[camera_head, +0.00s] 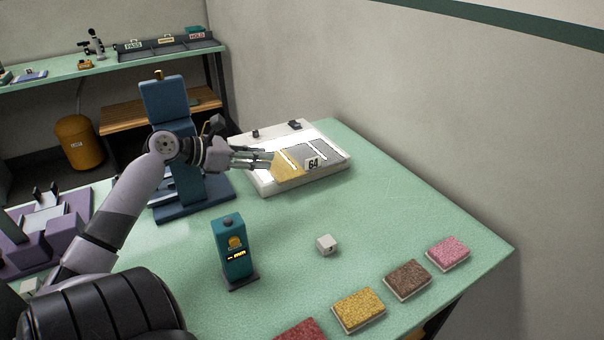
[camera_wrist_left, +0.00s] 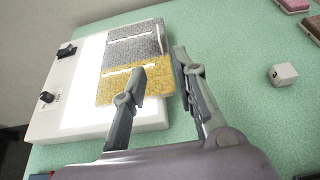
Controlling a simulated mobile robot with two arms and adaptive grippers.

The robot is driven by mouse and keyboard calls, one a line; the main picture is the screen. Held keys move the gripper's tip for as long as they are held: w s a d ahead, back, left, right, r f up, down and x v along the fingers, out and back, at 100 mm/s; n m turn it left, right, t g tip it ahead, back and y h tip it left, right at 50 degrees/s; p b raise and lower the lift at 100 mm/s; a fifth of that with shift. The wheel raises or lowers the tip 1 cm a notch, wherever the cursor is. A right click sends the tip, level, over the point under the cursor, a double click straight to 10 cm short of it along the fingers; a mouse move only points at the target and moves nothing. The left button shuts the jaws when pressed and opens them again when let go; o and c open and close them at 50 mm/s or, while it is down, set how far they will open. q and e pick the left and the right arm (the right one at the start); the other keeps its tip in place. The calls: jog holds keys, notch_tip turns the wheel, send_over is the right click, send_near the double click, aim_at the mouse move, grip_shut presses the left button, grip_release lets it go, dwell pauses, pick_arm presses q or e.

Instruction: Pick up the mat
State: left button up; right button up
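The mat (camera_head: 328,154) is a flat piece, part yellow and part grey with white lines. It lies on a white light box (camera_head: 262,186) near the wall, with a small white "64" tag (camera_head: 313,163) at its edge. In the left wrist view the mat (camera_wrist_left: 135,86) lies on the lit panel. My left gripper (camera_head: 270,158) is at its yellow end. In the left wrist view its fingers (camera_wrist_left: 160,62) are apart: one over the yellow part, the other beyond the mat's edge. Contact cannot be told. My right gripper is not in view.
A blue stand (camera_head: 168,100) is behind my left arm. A teal device (camera_head: 233,252) and a small white cube (camera_head: 326,244) stand on the green table (camera_head: 400,200). Pink, brown, yellow and red pads (camera_head: 408,280) line its front edge. A purple fixture (camera_head: 55,235) is at left.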

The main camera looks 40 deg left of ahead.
pick_arm(q)
send_near(314, 159)
jog(key=x, duration=0.5)
jog(key=shift+f, duration=0.35)
jog(key=x, duration=0.4)
jog(key=shift+w+r+p, duration=0.25)
jog(key=shift+w+p, duration=0.05)
jog(key=shift+w, duration=0.1)
jog(key=shift+w+f, duration=0.15)
jog(key=shift+w, duration=0.15)
jog(key=shift+s, duration=0.1)
grip_shut()
